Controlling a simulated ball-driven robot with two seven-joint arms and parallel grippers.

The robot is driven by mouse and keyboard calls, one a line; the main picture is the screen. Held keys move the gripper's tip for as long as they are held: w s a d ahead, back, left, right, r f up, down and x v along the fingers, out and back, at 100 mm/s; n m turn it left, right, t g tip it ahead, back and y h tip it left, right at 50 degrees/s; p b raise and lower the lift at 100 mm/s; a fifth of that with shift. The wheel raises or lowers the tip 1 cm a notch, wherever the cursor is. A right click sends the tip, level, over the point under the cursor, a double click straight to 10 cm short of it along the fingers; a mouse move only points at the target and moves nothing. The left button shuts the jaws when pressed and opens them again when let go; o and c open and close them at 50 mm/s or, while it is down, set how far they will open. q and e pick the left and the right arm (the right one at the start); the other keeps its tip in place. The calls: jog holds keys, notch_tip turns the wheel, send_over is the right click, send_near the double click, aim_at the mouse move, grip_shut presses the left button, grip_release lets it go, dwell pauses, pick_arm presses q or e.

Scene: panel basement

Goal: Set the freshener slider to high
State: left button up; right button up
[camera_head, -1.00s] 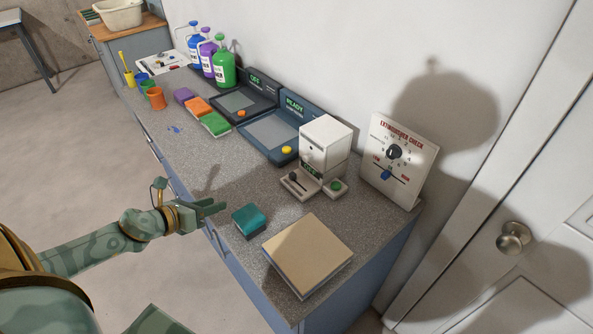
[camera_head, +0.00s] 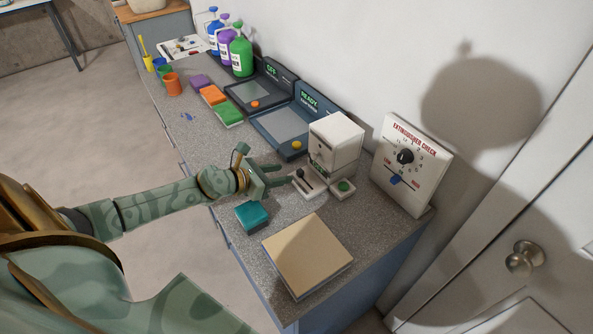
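A white box-shaped device (camera_head: 336,140) with a small green display stands on the counter. On its low front base is a slot with a black-knobbed slider (camera_head: 300,174), and beside that a green button (camera_head: 344,186). A white tilted panel (camera_head: 412,165) reads "EXTINGUISHER CHECK"; it has a black dial (camera_head: 405,157) and a blue slider (camera_head: 396,180) on a horizontal track. No label naming a freshener is readable. My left gripper (camera_head: 284,174) is open and empty, its fingertips just left of the black-knobbed slider, apparently not touching it. My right gripper is not in view.
A teal block (camera_head: 252,216) and a tan-topped slab (camera_head: 307,255) lie in front. Two dark-blue scale-like devices, one showing "READY" (camera_head: 293,124) and one "OFF" (camera_head: 256,94), stand behind. Sponges, cups and bottles are farther back. A door is at right.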

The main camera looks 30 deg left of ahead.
aim_at(299, 171)
pick_arm(q)
jog(key=b+x, duration=0.1)
jog(key=x, duration=0.5)
jog(key=shift+w+d+f, duration=0.15)
grip_shut()
